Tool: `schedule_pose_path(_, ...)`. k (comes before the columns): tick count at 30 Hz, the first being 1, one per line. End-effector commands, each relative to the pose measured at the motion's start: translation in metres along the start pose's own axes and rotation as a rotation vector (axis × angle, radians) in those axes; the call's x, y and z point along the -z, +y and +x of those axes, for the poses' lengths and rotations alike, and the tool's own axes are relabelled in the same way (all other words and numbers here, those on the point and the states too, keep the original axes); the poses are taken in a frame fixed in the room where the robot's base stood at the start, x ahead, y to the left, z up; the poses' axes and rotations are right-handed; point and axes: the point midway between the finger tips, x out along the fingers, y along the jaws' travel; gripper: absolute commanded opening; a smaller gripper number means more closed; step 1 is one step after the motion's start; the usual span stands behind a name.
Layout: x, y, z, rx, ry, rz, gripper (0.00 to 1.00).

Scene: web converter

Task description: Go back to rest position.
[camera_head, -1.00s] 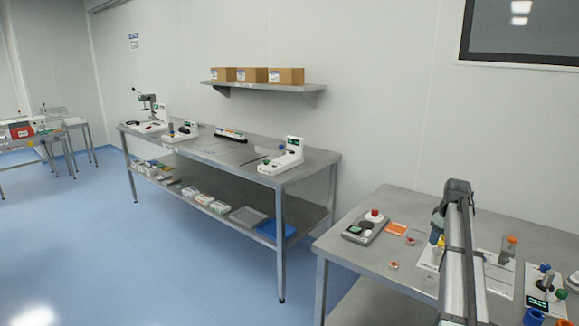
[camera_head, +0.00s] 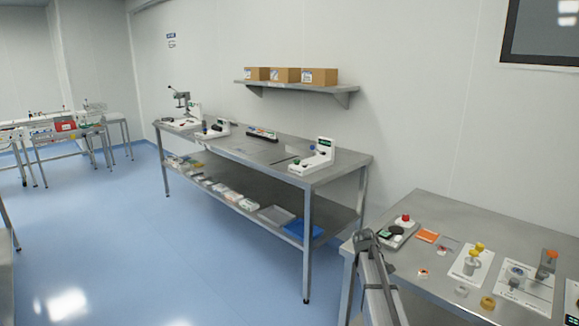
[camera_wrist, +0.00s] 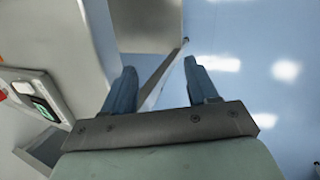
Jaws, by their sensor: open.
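My gripper (camera_wrist: 160,85) shows in the wrist view with its two blue fingers apart and nothing between them. Beyond the fingers are a grey table edge and leg and the blue floor. In the head view my arm reaches up from the bottom edge, in front of the left end of the near right table (camera_head: 480,215). The gripper's fingers cannot be made out in the head view.
The near table holds a device with a red button (camera_head: 402,222), an orange square (camera_head: 427,236), white plates with yellow and grey parts, and a yellow ring (camera_head: 487,303). A longer steel table (camera_head: 250,150) stands behind, under a shelf with boxes (camera_head: 285,75). Blue floor (camera_head: 180,250) is open at left.

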Motion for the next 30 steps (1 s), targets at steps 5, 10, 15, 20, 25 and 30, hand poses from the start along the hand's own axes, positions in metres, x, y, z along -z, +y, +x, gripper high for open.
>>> schedule_pose_path(5,-0.009,-0.068,0.055,0.082,-0.022,0.064,0.58)
schedule_pose_path(10,-0.021,-0.131,0.1,0.157,-0.049,0.132,0.58)
schedule_pose_path(15,-0.037,-0.194,0.137,0.23,-0.085,0.202,0.58)
schedule_pose_path(20,-0.056,-0.254,0.166,0.295,-0.126,0.269,0.58)
schedule_pose_path(25,-0.079,-0.318,0.19,0.36,-0.177,0.343,0.58)
schedule_pose_path(30,-0.105,-0.381,0.208,0.421,-0.237,0.417,0.58)
